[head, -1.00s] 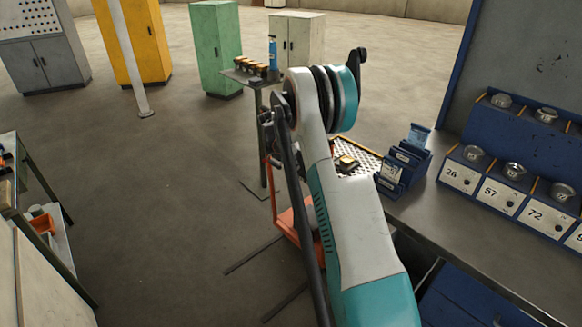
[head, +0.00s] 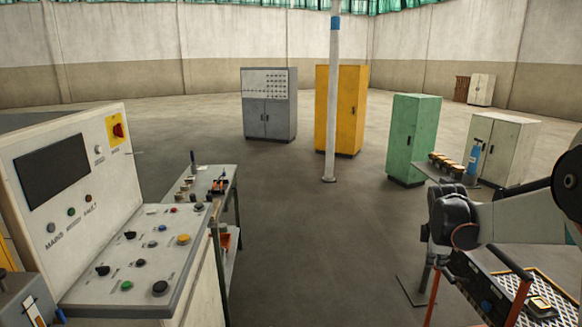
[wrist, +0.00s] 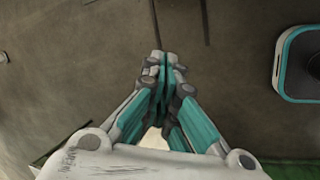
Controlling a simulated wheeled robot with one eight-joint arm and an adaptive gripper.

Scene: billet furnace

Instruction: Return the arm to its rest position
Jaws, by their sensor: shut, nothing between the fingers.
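My arm, white with dark joints, reaches in from the right edge in the head view, its bent end in front of the small stand. My gripper (wrist: 165,68) shows in the wrist view with its white and teal fingers together and nothing between them. Below it in that view is bare grey-brown floor. In the head view I cannot make out the fingertips.
A control console (head: 135,255) stands at the left, with a workbench (head: 215,180) behind it. Grey (head: 269,120), yellow (head: 340,110) and green (head: 413,140) cabinets stand farther back, with a pole (head: 332,110) before the yellow one. The middle floor is open.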

